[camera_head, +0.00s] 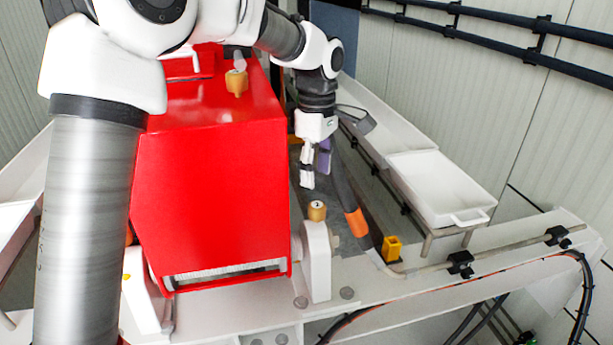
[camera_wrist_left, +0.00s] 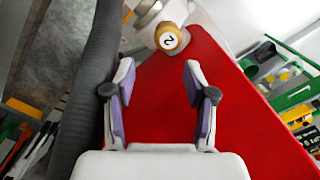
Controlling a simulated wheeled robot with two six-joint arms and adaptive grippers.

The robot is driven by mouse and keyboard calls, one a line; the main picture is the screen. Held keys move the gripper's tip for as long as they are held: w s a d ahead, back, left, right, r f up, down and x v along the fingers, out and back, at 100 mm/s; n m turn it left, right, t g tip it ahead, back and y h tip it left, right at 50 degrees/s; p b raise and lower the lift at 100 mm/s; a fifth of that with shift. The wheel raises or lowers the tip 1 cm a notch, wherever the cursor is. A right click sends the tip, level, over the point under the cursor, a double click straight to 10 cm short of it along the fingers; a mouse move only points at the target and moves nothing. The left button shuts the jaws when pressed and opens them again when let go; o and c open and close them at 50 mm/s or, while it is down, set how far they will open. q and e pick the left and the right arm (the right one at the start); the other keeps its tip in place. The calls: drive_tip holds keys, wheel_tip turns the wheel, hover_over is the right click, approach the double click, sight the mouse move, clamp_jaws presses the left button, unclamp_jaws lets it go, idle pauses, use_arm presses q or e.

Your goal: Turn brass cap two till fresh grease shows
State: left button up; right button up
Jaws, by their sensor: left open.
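A brass cap marked 2 (camera_wrist_left: 170,38) shows beyond my fingertips in the left wrist view, beside the red housing. It appears to be the brass cap (camera_head: 317,210) on the white block in the head view, though its mark is too small to read there. Another brass cap (camera_head: 236,81) is on top of the red housing, its mark unreadable. My left gripper (camera_head: 313,172) is open and empty, pointing down above and behind the cap on the block, apart from it. In the left wrist view its purple-padded fingers (camera_wrist_left: 160,85) are spread. No grease is distinguishable. My right gripper is out of view.
The red housing (camera_head: 215,190) stands close left of the gripper. A dark hose with an orange end (camera_head: 356,222) runs close on the right. A yellow block (camera_head: 391,248) and a white tray (camera_head: 438,187) are farther right. A pipe rail edges the white base.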

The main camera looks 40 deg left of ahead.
sight(318, 205)
use_arm(q)
drive_tip(key=s+d+f+p, duration=0.2)
drive_tip(key=f, duration=0.1)
drive_tip(key=shift+d+f, duration=0.2)
drive_tip(key=shift+f, duration=0.05)
drive_tip(key=f, duration=0.1)
drive_tip(key=w+a+f, duration=0.1)
drive_tip(key=a+f, duration=0.1)
drive_tip(key=f, duration=0.1)
drive_tip(key=shift+w, duration=0.2)
drive_tip(key=shift+s+d+r, duration=0.1)
drive_tip(key=shift+s+d, duration=0.05)
drive_tip(key=shift+d, duration=0.1)
drive_tip(key=shift+s+d+r, duration=0.2)
drive_tip(key=shift+d, duration=0.05)
drive_tip(key=c, duration=0.5)
drive_tip(key=shift+d, duration=0.15)
drive_tip(key=c, duration=0.5)
drive_tip(key=shift+c, duration=0.7)
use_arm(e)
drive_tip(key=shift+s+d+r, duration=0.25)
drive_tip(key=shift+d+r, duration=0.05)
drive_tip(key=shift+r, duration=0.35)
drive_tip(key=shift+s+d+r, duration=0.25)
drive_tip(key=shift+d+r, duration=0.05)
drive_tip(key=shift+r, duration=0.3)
use_arm(q)
drive_tip(key=shift+f, duration=0.1)
